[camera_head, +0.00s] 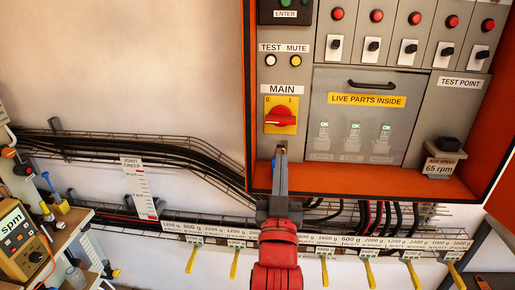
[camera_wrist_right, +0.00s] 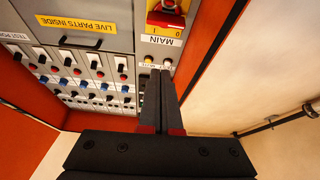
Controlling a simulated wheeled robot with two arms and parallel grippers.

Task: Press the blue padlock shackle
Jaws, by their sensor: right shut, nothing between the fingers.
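My right gripper (camera_head: 281,150) is shut and empty. It reaches up from below, its narrow dark fingers in front of the cabinet just under the red MAIN switch (camera_head: 281,116) on its yellow plate. In the right wrist view the shut fingers (camera_wrist_right: 160,74) point at the panel beside the MAIN label, with the red switch (camera_wrist_right: 168,14) above them. Whether the fingertips touch anything cannot be told. My left gripper is out of view.
The orange-framed cabinet (camera_head: 249,90) has a clear cover (camera_head: 340,98) marked LIVE PARTS INSIDE right of the switch. Cable trays (camera_head: 120,150) run along the wall. A yellow spm meter (camera_head: 18,240) sits at the left.

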